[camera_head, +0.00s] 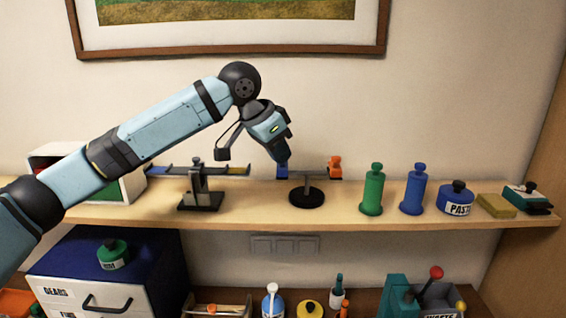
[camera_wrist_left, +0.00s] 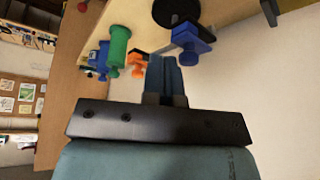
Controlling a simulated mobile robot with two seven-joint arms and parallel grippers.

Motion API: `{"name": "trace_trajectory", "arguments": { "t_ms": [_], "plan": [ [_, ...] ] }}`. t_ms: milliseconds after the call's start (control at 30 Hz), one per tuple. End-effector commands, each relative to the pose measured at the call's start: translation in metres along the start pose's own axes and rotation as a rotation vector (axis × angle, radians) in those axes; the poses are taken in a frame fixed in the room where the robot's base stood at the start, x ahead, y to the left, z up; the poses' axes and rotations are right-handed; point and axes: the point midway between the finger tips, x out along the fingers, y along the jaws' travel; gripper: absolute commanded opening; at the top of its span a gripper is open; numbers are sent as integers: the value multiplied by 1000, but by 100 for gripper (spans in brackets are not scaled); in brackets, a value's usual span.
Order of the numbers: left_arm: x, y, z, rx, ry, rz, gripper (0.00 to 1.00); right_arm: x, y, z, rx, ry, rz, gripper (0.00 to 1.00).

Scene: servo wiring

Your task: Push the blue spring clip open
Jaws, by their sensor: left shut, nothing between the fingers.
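The blue spring clip (camera_head: 282,173) sits at the left end of a bar on a small stand with a round black base (camera_head: 306,198). An orange clip (camera_head: 335,165) sits at the bar's right end. My left gripper (camera_head: 283,160) points down just above the blue clip, shut and empty. Its tips partly cover the clip in the head view, so I cannot tell whether they touch. In the left wrist view the blue clip (camera_wrist_left: 193,40) shows beside the closed fingers (camera_wrist_left: 164,62), with the orange clip (camera_wrist_left: 137,66) on their other side. My right gripper is out of view.
The wooden shelf (camera_head: 250,213) also holds a balance-like stand (camera_head: 200,192) at left. A green bottle (camera_head: 373,190), a blue bottle (camera_head: 413,190), a paste jar (camera_head: 456,200) and a sponge (camera_head: 496,206) stand at right. The wall is close behind.

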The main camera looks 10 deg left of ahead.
Motion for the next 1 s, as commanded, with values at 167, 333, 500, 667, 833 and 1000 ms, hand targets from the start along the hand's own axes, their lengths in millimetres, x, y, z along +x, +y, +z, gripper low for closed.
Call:
{"name": "trace_trajectory", "arguments": {
  "t_ms": [167,333,500,667,833,1000],
  "plan": [
    [5,0,3,0,-1,2,0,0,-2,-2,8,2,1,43],
    [10,0,5,0,0,2,0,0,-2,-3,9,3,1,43],
    [14,0,8,0,0,1,0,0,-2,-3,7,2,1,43],
    [19,0,10,0,-1,1,0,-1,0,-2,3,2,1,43],
    [22,0,13,0,-1,1,0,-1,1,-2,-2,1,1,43],
    [24,0,13,0,0,1,0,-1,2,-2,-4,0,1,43]
  ]
}}
